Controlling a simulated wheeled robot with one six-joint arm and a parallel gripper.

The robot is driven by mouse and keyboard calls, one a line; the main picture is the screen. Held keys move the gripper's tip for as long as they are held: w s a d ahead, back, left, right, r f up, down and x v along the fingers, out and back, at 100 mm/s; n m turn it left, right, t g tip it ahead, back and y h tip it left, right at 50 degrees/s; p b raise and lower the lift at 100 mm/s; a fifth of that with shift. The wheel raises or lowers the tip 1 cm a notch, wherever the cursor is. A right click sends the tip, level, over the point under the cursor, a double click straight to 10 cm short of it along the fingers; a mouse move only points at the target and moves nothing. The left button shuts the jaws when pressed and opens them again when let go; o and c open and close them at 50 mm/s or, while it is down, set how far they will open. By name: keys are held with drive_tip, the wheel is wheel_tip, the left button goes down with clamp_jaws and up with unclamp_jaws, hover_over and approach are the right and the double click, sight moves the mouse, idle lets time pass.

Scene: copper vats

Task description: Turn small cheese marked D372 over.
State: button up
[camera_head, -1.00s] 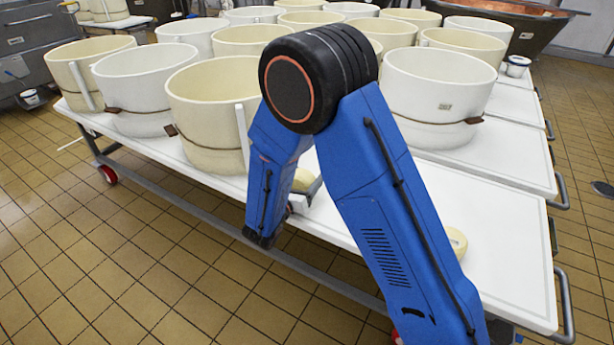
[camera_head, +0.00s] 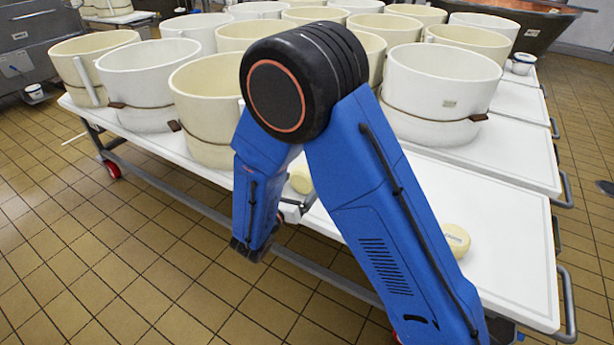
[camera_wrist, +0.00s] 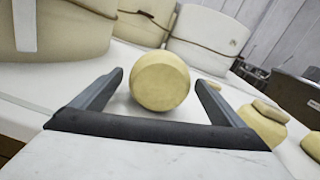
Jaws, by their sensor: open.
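A small pale yellow cheese (camera_wrist: 160,82) is on the white table top, in the middle of the wrist view. Its rounded face is toward the camera and I can read no mark on it. My gripper (camera_wrist: 159,79) is open, with one dark finger to the left of this cheese and one to the right. The cheese looks to be at or just past the fingertips, with gaps at both sides. In the head view a cheese (camera_head: 301,179) shows partly behind my arm, near the gripper. Another small cheese (camera_head: 455,238) lies farther right on the table, with faint writing on top.
Large cream and white vats (camera_head: 441,90) fill the back of the white table (camera_head: 500,235). In the wrist view a vat (camera_wrist: 62,35) stands close at left, and several cheeses (camera_wrist: 262,126) sit at right, one small piece on top.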

drive_tip(key=v, duration=1.1)
drive_tip(key=shift+s, duration=0.25)
drive_tip(key=shift+a, duration=0.1)
